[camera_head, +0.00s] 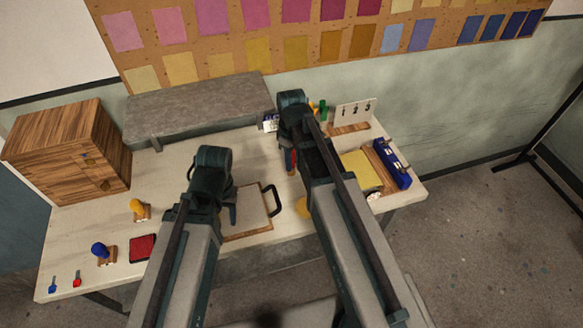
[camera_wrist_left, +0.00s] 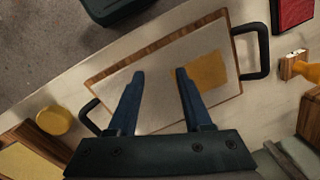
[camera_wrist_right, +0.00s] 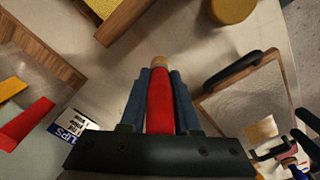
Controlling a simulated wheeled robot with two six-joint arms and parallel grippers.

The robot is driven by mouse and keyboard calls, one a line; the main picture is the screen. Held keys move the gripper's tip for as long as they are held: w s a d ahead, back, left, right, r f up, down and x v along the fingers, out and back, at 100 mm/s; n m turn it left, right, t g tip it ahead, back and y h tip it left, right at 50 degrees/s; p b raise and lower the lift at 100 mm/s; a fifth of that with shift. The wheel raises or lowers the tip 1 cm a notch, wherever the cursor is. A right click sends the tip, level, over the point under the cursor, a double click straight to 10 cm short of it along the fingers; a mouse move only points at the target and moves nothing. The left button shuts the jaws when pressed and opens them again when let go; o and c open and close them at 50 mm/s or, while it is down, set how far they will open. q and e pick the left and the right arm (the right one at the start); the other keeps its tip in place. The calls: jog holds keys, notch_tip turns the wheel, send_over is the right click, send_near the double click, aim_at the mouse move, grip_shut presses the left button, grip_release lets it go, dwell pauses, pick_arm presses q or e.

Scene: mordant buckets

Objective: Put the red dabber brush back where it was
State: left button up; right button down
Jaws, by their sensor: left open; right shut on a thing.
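The red dabber brush (camera_wrist_right: 159,105) has a red handle and a tan end (camera_wrist_right: 159,60). My right gripper (camera_wrist_right: 160,75) is shut on it, with a finger on each side and the tan end pointing away from the wrist. In the head view a strip of the red brush (camera_head: 292,160) shows below my right gripper (camera_head: 289,158), over the table right of the handled tray. Whether its end touches the table I cannot tell. My left gripper (camera_wrist_left: 160,73) is open and empty above the handled tray (camera_wrist_left: 113,80), which bears a pale sheet with an ochre patch (camera_wrist_left: 207,70).
A yellow-knobbed piece (camera_head: 137,206), a blue-knobbed piece (camera_head: 99,249) and a red pad (camera_head: 142,248) stand on the left. A wooden cabinet (camera_head: 62,150) and grey shelf (camera_head: 200,108) are behind. A clips box (camera_wrist_right: 73,128), 1-2-3 card (camera_head: 355,110) and blue item (camera_head: 391,165) are near my right arm.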

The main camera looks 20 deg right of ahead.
pick_arm(q)
notch_tip(320, 180, down, 2)
jog(key=shift+f+b, duration=0.2)
jog(key=shift+b, duration=0.5)
pick_arm(e)
notch_tip(320, 180, down, 2)
jog(key=shift+f, duration=0.15)
pick_arm(q)
jog(key=shift+r, duration=0.15)
pick_arm(e)
jog(key=c, duration=0.6)
grip_release()
jog(key=shift+c, duration=0.2)
